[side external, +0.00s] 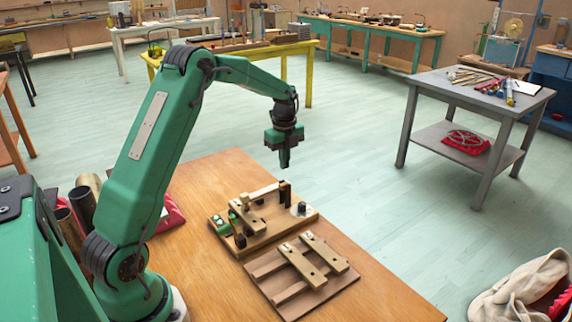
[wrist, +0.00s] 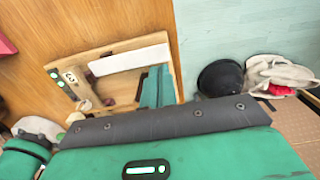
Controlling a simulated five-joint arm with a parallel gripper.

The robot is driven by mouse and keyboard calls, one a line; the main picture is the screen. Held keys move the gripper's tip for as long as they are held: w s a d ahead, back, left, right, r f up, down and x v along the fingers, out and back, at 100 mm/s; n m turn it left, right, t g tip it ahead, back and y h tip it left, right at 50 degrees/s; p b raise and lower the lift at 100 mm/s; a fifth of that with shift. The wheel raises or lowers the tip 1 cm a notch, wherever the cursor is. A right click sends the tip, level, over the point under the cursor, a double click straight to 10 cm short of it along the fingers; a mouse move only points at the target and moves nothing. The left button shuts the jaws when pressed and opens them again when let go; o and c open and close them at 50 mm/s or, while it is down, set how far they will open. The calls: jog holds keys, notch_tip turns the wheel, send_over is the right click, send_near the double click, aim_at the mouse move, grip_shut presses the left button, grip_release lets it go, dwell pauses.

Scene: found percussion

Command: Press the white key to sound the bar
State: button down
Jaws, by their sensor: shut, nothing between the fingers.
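In the wrist view a long white bar (wrist: 128,60), which looks like the white key, lies along the upper part of a wooden board (wrist: 105,50). My gripper's teal fingers (wrist: 157,88) are shut with nothing between them and show just below its right end. In the side view the same kind of wooden board (side external: 275,229) carries pale bars, small posts and green knobs (side external: 222,224). My gripper (side external: 285,160) points down in the air above and behind it, apart from every part. I cannot tell which pale bar there is the white key.
A second flat wooden board with two pale bars (side external: 300,262) lies in front on the table (side external: 375,300). Dark cylinders (side external: 82,208) and a red object (side external: 172,216) are by my arm's base. The table's right edge is clear, with a grey side table (side external: 470,90) well beyond.

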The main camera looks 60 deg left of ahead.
notch_tip(320, 180, up, 10)
jog(key=shift+f, duration=0.25)
dwell(0.9)
jog(key=s+d+r+n+t, duration=0.3)
jog(key=s+d+r+n, duration=0.55)
jog(key=s+d, duration=0.4)
jog(key=s+d+f+n+t, duration=0.1)
jog(key=s+d+n, duration=0.3)
jog(key=s, duration=0.3)
jog(key=s+d+f+n+t, duration=0.1)
jog(key=s+d+f+n, duration=0.1)
jog(key=s+d+n, duration=0.2)
jog(key=shift+s+d+f+n+t, duration=0.3)
jog(key=shift+s+n, duration=0.35)
jog(key=shift+s, duration=1.1)
